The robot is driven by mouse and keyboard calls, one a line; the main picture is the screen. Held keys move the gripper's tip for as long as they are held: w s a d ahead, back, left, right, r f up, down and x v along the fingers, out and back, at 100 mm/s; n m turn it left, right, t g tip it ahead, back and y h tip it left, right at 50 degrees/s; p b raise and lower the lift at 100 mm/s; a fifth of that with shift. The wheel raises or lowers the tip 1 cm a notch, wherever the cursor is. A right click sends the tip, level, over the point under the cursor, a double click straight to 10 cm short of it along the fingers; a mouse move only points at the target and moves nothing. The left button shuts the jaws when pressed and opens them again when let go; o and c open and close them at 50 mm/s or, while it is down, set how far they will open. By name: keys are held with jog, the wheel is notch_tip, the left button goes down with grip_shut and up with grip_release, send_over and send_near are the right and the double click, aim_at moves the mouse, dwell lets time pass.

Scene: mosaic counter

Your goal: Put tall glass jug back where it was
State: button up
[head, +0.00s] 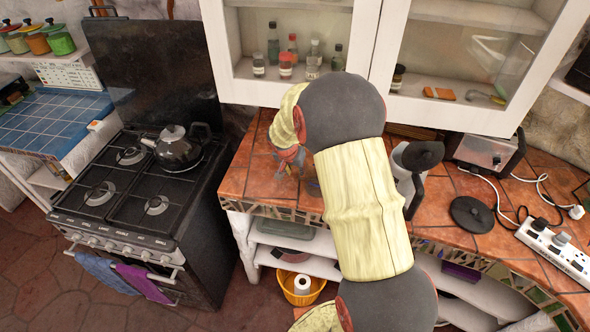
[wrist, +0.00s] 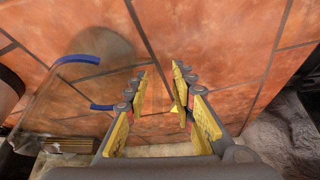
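A clear glass jug (wrist: 92,75) with blue handle parts stands out at the left of the wrist view, on the orange tiles. Its body is see-through and its outline is faint. My gripper (wrist: 164,98) has its two yellow-padded fingers apart, with only bare tile between them. The jug is beside the fingers, to their left, and not between them. In the head view my gripper (head: 288,160) is low over the left end of the tiled counter (head: 240,178). My own arm covers much of that area, and I cannot make out the jug clearly there.
A stove (head: 135,190) with a dark kettle (head: 178,148) is at the left. A white-and-black kettle (head: 403,165), a black round lid (head: 471,214), a toaster (head: 485,150) and a power strip (head: 555,248) are right of my arm. Glass-fronted cabinets (head: 375,50) hang above the counter.

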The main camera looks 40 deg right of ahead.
jog(key=s+a+r+n+p, duration=0.1)
jog(key=s+a+r, duration=0.3)
jog(key=r, duration=0.5)
jog(key=s+a+r+n+p, duration=0.1)
jog(key=s+a+r, duration=0.1)
jog(key=a+r, duration=0.55)
jog(key=s+a+r+n+t+y, duration=0.1)
jog(key=s+a+r+n, duration=0.3)
jog(key=s+a, duration=0.4)
jog(key=s+a+r+n+t+y, duration=0.1)
jog(key=s+a+r+n+y, duration=0.2)
jog(key=s, duration=1)
jog(key=a+r+n, duration=0.2)
jog(key=a+r, duration=0.1)
jog(key=a, duration=0.2)
jog(key=shift+s+a+r+t, duration=0.2)
jog(key=shift+a+t, duration=0.1)
jog(key=shift+t, duration=0.1)
jog(key=shift+f, duration=0.1)
notch_tip(320, 180, down, 3)
jog(key=b, duration=0.3)
jog(key=shift+w+f+b, duration=0.1)
jog(key=shift+f+b, duration=0.05)
jog(key=shift+b, duration=0.2)
